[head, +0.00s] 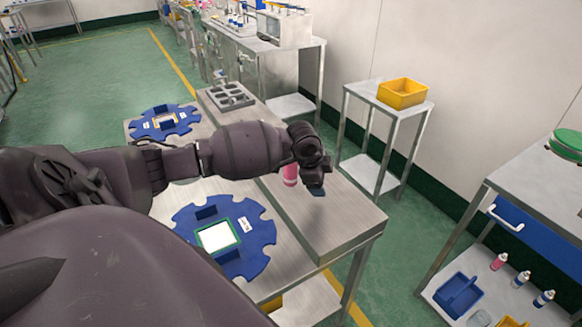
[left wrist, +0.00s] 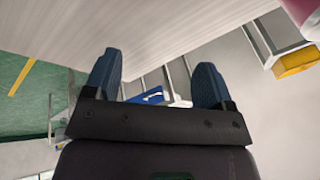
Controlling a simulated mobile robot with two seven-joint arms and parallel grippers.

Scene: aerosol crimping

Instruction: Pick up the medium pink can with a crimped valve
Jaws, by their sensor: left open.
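A pink can (head: 290,175) stands on the raised steel strip of the near table in the head view. My left wrist hides its top, so its valve and relative size cannot be told. A pink and white piece, apparently the same can (left wrist: 304,12), shows at the top right corner of the left wrist view. My left gripper (head: 318,190) is just right of the can in the head view. In the left wrist view its blue fingers (left wrist: 160,62) are spread, with nothing between them. My right gripper is not seen.
Two blue notched discs (head: 262,232) (head: 181,112) lie on the table, with a grey rack (head: 229,96) at its far end. A yellow bin (head: 402,93) stands on a side stand. Pink and blue cans (head: 499,261) are on the right shelf. The strip's near end is clear.

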